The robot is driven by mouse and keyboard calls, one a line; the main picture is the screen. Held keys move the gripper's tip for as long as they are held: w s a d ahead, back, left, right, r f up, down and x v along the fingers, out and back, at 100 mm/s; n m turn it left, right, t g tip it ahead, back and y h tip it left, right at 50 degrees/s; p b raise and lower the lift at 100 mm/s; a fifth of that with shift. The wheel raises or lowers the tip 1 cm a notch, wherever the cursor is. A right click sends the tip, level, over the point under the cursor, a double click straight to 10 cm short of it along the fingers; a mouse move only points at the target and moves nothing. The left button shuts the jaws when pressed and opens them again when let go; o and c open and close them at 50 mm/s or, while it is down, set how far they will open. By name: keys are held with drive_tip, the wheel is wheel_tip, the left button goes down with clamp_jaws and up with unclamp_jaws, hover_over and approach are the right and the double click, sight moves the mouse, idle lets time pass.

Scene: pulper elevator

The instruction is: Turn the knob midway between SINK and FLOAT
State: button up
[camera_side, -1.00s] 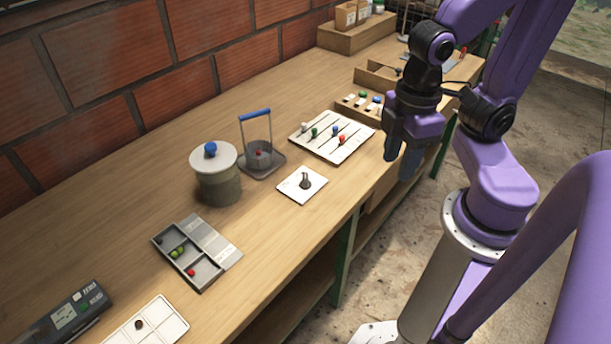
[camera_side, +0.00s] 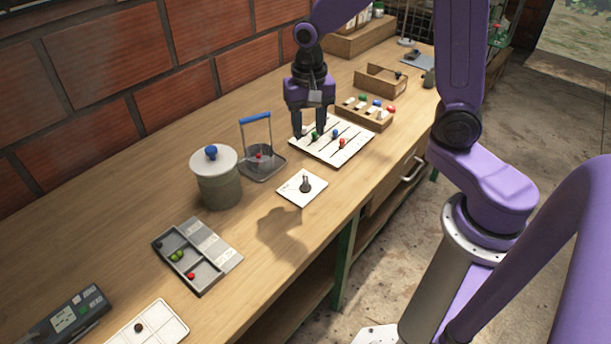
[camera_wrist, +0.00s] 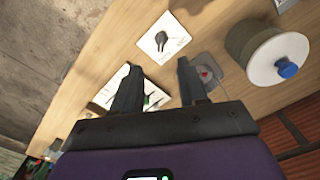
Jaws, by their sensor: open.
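The knob (camera_side: 305,184) is a dark grey knob standing on a small white square plate (camera_side: 290,190) near the front edge of the bench. The plate has small marks, but I cannot read them as SINK or FLOAT. The knob also shows in the wrist view (camera_wrist: 161,40), at the top centre, with nothing touching it. My gripper (camera_side: 309,133) is open and empty. It points down over the left part of the white slider board, behind the knob plate and apart from it. In the wrist view my gripper's two fingers (camera_wrist: 160,85) are spread, with the knob beyond them.
The white slider board (camera_side: 352,152) has several coloured knobs. A blue-handled wire stand (camera_side: 257,118) and a lidded pot (camera_side: 219,187) stand left of the knob. A sorting tray (camera_side: 205,285) lies nearer the camera. A wooden rack (camera_side: 364,117) stands behind. Bench before the plate is clear.

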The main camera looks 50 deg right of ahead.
sight(306, 180)
drive_tip(key=w+f+m, duration=0.1)
drive_tip(key=f, duration=0.5)
drive_tip(key=w+d+f+m, duration=0.1)
drive_tip(key=f, duration=0.5)
drive_tip(key=d+f+m, duration=0.1)
drive_tip(key=f, duration=0.5)
drive_tip(key=shift+w+d+f, duration=0.15)
drive_tip(key=shift+w+f, duration=0.1)
drive_tip(key=shift+w, duration=0.15)
clamp_jaws()
